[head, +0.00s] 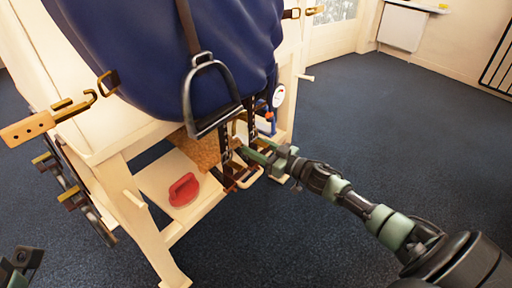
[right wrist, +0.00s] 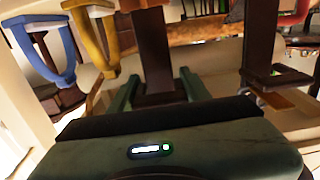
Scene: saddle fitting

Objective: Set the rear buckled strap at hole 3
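A blue saddle (head: 175,50) sits on a cream wooden stand with a metal stirrup (head: 210,97) hanging in front. Dark strap ends with holes (head: 252,115) hang below it, and brass buckles (head: 245,177) lie low among them. My right gripper (head: 247,153) reaches in from the right beside these straps. In the right wrist view its green fingers stand apart, with a brown strap (right wrist: 154,50) between them; whether they press on it is unclear. Hole numbers are not readable. My left gripper (head: 20,265) is only partly visible at the lower left corner.
A blue frame (right wrist: 45,45) and a yellow frame (right wrist: 95,38) hang left of the strap in the wrist view. A red object (head: 183,189) lies on the stand's lower shelf (head: 160,180). A white dial (head: 278,96) hangs behind. Dark carpet (head: 390,130) is clear at right.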

